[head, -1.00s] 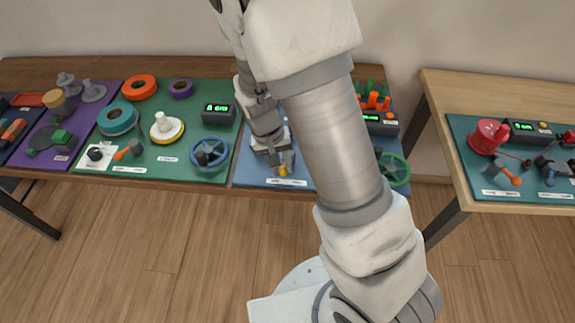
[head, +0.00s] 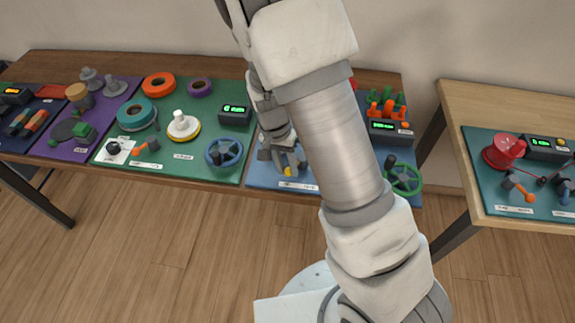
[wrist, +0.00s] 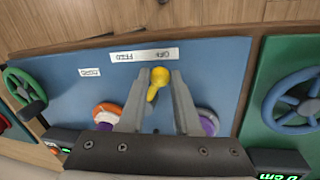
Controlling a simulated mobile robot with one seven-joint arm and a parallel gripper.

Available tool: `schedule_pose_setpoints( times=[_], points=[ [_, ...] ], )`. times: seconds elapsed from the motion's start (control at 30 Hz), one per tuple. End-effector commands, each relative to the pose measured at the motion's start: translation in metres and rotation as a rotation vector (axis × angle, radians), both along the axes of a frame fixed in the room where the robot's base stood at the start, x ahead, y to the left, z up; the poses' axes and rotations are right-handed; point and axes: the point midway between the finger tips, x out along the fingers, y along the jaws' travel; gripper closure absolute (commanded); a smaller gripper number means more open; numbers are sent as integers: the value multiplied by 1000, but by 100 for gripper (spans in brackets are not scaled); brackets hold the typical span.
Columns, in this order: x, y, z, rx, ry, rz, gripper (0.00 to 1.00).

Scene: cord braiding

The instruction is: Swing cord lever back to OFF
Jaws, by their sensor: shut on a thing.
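The yellow lever (wrist: 157,84) stands on the blue panel (wrist: 215,62), near a white label (wrist: 143,54) that seems to read OFF and FEED upside down. My gripper (wrist: 161,76) is shut on the lever, one grey finger on each side of it. In the head view my gripper (head: 288,160) is low over the blue panel's front part, with a bit of the yellow lever (head: 288,171) showing below it. The lever's base is partly hidden, and I cannot tell its exact setting.
An orange-and-purple spool (wrist: 106,113) and a purple-and-white one (wrist: 208,120) flank the fingers. A blue handwheel (head: 223,153) is on the green panel to the left; a green handwheel (head: 403,178) is right of my arm. My arm hides the blue panel's middle.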

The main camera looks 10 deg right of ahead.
Motion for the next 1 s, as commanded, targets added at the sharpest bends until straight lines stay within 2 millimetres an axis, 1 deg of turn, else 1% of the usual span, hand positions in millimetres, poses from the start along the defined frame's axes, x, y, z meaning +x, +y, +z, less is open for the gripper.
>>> schedule_pose_setpoints(
  times=[0.17, 0.2, 0.33, 0.37, 0.63, 0.73, 0.87, 1.0],
  points=[
    [1, 1, 0, 2, -3, -1, 100],
    [1, 1, 0, 2, -3, 0, 66],
    [1, 1, 0, 2, -3, 0, 43],
    [1, 1, 0, 2, -3, 0, 40],
    [1, 0, 1, 1, -2, 1, 40],
    [1, 1, 5, 2, -3, 1, 40],
    [4, 5, 23, 3, -6, 3, 40],
    [7, 10, 55, 3, -6, 3, 40]
  ],
)
